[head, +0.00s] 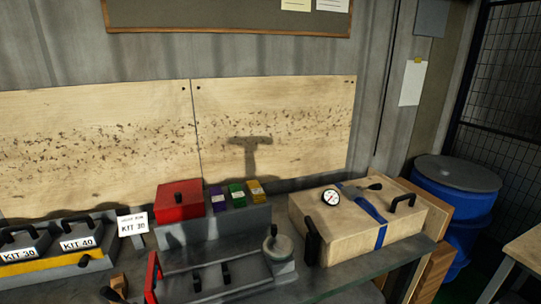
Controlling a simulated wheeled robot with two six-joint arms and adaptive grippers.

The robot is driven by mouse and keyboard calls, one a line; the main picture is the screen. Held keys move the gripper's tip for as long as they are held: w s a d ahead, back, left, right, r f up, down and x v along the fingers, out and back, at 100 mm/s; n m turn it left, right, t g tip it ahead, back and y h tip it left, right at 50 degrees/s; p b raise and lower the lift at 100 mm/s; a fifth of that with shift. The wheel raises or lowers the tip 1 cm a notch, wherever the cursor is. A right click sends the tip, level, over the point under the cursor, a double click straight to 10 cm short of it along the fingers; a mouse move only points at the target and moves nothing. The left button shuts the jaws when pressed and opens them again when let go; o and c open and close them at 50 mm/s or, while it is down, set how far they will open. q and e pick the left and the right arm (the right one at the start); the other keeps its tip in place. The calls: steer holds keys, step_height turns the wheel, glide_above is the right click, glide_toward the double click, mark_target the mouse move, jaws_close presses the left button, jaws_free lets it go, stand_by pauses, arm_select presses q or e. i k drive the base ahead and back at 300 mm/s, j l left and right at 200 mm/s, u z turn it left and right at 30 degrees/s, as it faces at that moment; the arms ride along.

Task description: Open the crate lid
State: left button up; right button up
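A pale wooden crate (300,210) sits on the right part of the bench. Its lid looks shut. A blue strap (381,237) runs over the top and down the front, and I cannot tell whether it is fastened. A round white dial (331,197) is at the top's left, and a black handle (403,201) stands at its right. A tall black handle (312,243) is at the left front corner. Neither of my grippers shows in the head view.
Left of the crate are a grey fixture (222,277) with a round dial, a red box (180,202) and several small coloured boxes (236,195). Labelled kits (82,241) are at far left. A blue barrel (452,205) stands right of the bench. Wooden panels back the bench.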

mark_target(339, 212)
steer(key=i+l+u, duration=0.2)
steer(key=l, duration=1.15)
steer(key=l+u, duration=0.25)
steer(key=l, duration=1.1)
steer(key=k+l+u, duration=0.2)
steer(key=l, duration=1.15)
steer(key=i, duration=0.1)
